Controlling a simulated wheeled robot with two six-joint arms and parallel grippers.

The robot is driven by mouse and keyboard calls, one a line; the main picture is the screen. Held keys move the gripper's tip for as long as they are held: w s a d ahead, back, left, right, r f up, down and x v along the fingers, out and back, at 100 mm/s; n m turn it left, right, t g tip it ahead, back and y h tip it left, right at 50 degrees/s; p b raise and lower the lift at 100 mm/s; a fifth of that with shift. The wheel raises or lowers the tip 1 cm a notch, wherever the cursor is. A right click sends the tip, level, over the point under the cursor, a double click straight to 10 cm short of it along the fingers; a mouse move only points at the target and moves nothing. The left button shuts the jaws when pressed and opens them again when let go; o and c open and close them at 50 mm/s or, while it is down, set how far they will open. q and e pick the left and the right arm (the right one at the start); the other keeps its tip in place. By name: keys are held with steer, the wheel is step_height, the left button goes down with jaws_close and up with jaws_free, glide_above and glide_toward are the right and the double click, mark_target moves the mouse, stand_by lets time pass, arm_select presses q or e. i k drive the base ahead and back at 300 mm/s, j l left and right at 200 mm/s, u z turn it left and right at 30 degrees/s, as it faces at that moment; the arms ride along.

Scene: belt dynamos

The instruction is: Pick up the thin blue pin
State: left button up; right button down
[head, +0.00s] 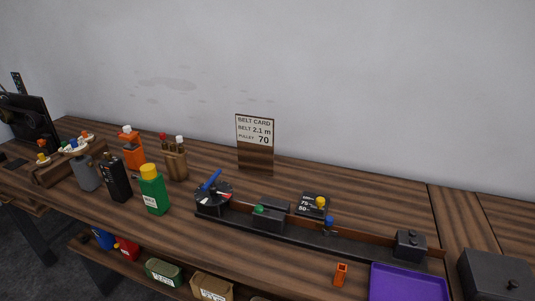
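A small blue pin (329,221) stands upright at the long dark belt rig (350,243), right of its middle. Its lower end is too small to make out clearly. A longer blue bar (211,180) sits tilted on the round dial at the rig's left end. Neither of my grippers shows in the head view.
A belt card (255,136) stands behind the rig. Bottles, including a green one (153,190), and a brown holder (174,160) stand left. An orange piece (341,274), purple tray (408,284) and dark box (497,276) are front right. The back right tabletop is clear.

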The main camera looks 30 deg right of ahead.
mark_target(329, 221)
steer(key=z, duration=1.35)
steer(key=i+j+z, duration=0.1)
steer(key=j, duration=0.3)
